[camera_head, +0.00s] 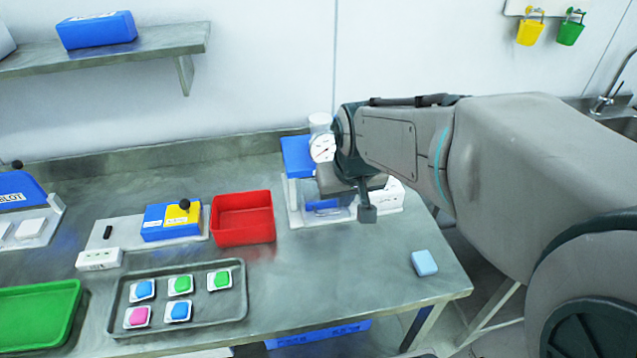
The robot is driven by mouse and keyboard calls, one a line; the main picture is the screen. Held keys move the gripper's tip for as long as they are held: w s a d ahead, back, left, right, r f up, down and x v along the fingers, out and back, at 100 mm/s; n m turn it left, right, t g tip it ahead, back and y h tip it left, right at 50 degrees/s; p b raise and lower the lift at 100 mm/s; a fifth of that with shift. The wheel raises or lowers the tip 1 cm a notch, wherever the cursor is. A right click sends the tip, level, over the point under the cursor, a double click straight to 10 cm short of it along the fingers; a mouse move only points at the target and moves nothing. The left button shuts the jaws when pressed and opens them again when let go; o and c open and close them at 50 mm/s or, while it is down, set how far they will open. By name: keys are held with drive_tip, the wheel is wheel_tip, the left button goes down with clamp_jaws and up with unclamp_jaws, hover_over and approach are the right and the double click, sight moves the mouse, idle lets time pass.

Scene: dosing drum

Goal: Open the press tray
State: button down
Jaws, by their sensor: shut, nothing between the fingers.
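A blue and white bench machine with a round pressure gauge (322,148) stands at the back right of the table, and it looks like the press (297,157). A blue part (322,205) shows low in its front, perhaps its tray; I cannot tell whether it is open. My gripper (367,213) points down in front of the machine's right part, shut and empty. I cannot tell whether it touches the machine. My arm and wrist hide much of the machine's middle and right side.
A red bin (243,218) stands left of the machine. A grey tray (118,312) holds several coloured pieces. A green tray (75,319), a blue and yellow device (160,222) and a light blue block (424,263) are also on the table. The front right is mostly clear.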

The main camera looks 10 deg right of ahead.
drive_tip(key=w+f, duration=0.6)
drive_tip(key=w+f+b, duration=0.1)
drive_tip(key=w+f, duration=0.4)
drive_tip(key=f, duration=0.2)
drive_tip(key=w+f, duration=0.6)
drive_tip(key=f, duration=0.1)
drive_tip(key=shift+w+d+f, duration=0.1)
drive_tip(key=shift+w+f, duration=0.15)
drive_tip(key=shift+w, duration=0.1)
